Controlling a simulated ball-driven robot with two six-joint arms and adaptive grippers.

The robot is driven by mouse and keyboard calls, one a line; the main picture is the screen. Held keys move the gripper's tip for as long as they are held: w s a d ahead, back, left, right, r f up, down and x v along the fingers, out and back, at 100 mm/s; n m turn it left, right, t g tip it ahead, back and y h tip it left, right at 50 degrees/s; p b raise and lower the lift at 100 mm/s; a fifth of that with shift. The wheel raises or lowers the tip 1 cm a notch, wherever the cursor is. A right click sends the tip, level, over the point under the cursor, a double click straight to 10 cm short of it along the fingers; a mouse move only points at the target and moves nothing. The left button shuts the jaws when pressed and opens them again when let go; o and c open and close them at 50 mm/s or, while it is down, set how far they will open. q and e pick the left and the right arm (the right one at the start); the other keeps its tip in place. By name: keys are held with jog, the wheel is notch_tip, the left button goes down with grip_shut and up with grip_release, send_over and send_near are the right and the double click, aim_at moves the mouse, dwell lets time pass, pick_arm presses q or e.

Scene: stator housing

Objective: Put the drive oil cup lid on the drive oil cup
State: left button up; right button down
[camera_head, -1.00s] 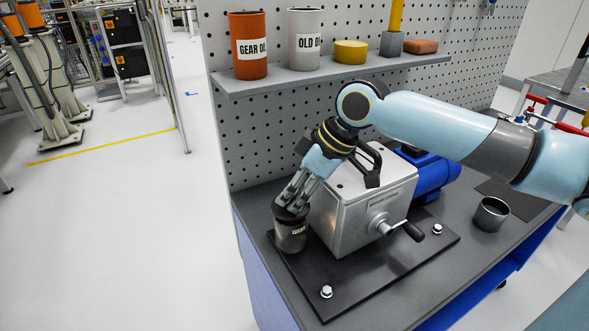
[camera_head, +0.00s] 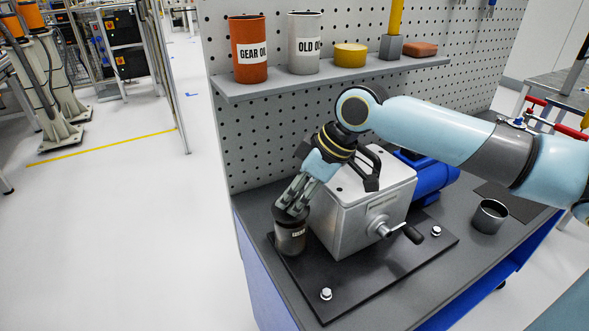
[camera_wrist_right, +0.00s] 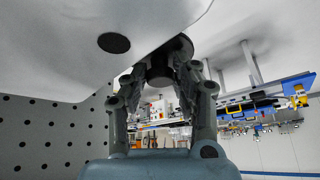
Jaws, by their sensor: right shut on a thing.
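The drive oil cup (camera_head: 291,238), a dark metallic cylinder with a small label, stands upright at the left end of the black base plate. The dark lid (camera_head: 279,213) shows at the cup's top, partly hidden by my fingers. My right gripper (camera_head: 288,207) comes down from above and is shut on the lid. In the right wrist view, a dark round part (camera_wrist_right: 160,74) sits between the fingers. I cannot tell whether the lid is fully seated on the rim. My left gripper is not in view.
A grey gearbox housing (camera_head: 362,205) with a crank handle stands just right of the cup. An open dark cup (camera_head: 490,215) stands at the bench's right. The shelf (camera_head: 320,78) above holds a gear oil can (camera_head: 248,48), an old oil can (camera_head: 304,42) and smaller items.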

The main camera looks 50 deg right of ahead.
jog(key=shift+f+b, duration=0.45)
jog(key=shift+f, duration=0.5)
dwell(0.4)
dwell(0.4)
jog(key=c, duration=1)
grip_release()
jog(key=shift+o, duration=0.2)
jog(key=shift+r, duration=0.1)
jog(key=v, duration=0.7)
jog(key=shift+s+r, duration=0.1)
jog(key=shift+r, duration=0.05)
